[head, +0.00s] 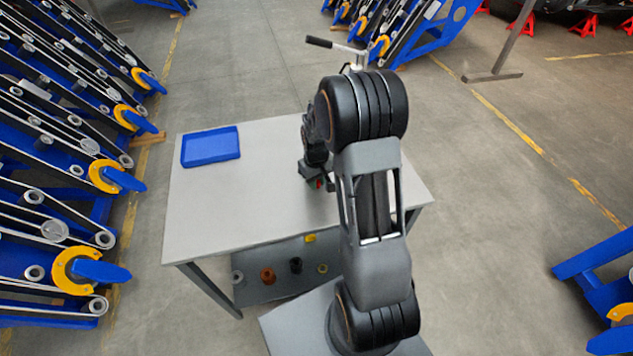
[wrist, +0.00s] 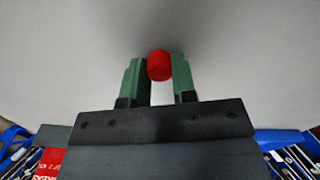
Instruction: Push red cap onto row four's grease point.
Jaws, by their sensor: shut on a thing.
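The red cap (wrist: 158,66) shows in the wrist view between the two green fingertips of my gripper (wrist: 158,75), which is shut on it. The pale table top fills the background behind it. In the head view my gripper (head: 318,178) is over the right part of the table, mostly hidden by my arm, and a small bit of the red cap (head: 319,184) shows at it. The gap between cap and table cannot be told. Rows of blue harvester units (head: 75,190) with yellow-orange parts stand left of the table. Which is row four, and its grease point, I cannot make out.
A blue tray (head: 211,160), seemingly empty, lies on the back left of the table (head: 225,215). A lower shelf (head: 285,285) holds several small round parts. More blue units (head: 420,30) stand behind.

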